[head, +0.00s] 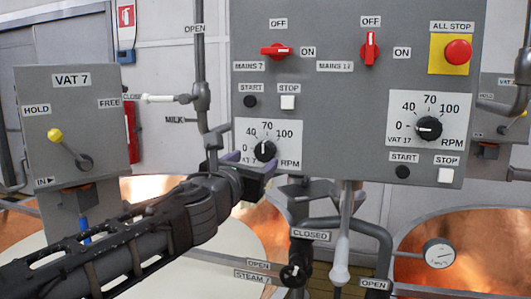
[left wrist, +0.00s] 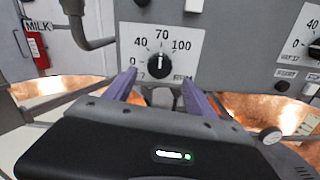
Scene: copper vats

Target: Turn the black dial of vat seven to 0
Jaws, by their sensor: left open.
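The black dial of vat seven (head: 264,150) is on a white plate (head: 285,132) at the lower left of the grey panel. Its white mark points up, near 70, on a scale showing 0, 40, 70 and 100. The dial also shows in the left wrist view (left wrist: 160,66), mark up. My left gripper (head: 250,163) is open just in front of and below the dial. In the left wrist view its two purple fingers (left wrist: 160,78) stand left and right of the dial, apart from each other with nothing held. The gripper hides the plate's lower left in the head view.
A similar VAT 17 dial (head: 428,128) points to about 0 at the right. Red switches (head: 276,51) and the red all-stop button (head: 457,52) sit above. A pipe with a valve handle (head: 205,97) rises left of the panel. Other pipes (head: 375,232) run below it.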

